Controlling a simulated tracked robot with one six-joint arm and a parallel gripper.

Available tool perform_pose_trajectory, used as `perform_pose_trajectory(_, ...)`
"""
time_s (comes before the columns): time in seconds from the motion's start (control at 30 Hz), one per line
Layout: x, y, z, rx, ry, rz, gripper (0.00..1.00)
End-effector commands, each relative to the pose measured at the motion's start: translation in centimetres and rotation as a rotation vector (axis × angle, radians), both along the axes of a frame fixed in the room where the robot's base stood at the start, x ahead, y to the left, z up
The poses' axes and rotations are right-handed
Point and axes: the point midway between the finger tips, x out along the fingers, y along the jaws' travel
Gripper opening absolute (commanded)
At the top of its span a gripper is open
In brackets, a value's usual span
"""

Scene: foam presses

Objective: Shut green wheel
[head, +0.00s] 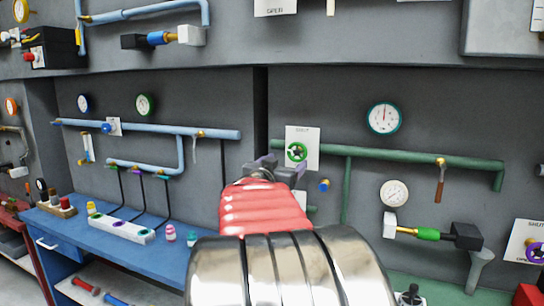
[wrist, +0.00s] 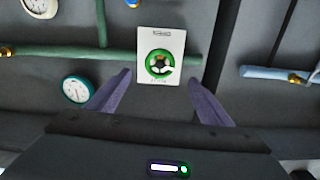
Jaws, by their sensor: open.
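The green wheel (head: 297,152) is a small ring handle on a white plate (head: 302,134), set on the green pipe (head: 410,154) on the grey wall. In the wrist view the green wheel (wrist: 160,64) sits on its white plate (wrist: 169,39), beyond the fingertips and between them in the picture. My gripper (head: 275,163) is in front of the wall, just left of the wheel in the head view. In the wrist view my gripper (wrist: 161,80) has its two purple fingers spread with nothing between them. The wheel appears apart from the fingers; the exact gap is unclear.
A teal-rimmed gauge (head: 384,117) and a brown-handled lever (head: 440,178) are to the right. Blue pipes (head: 160,130) run along the left wall. A blue bench (head: 105,225) below holds a white strip and small bottles. A purple wheel (head: 536,250) is at the far right.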

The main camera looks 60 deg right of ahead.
Motion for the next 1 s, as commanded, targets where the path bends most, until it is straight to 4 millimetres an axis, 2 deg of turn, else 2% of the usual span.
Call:
perform_pose_trajectory(0.6,1.2,-7.7,-0.1,0.001,0.0,-0.001,0.74)
perform_pose_trajectory(0.8,1.4,-9.2,-0.1,0.001,0.0,0.0,0.74)
perform_pose_trajectory(1.0,1.5,-9.5,0.0,0.0,-0.001,0.001,0.74)
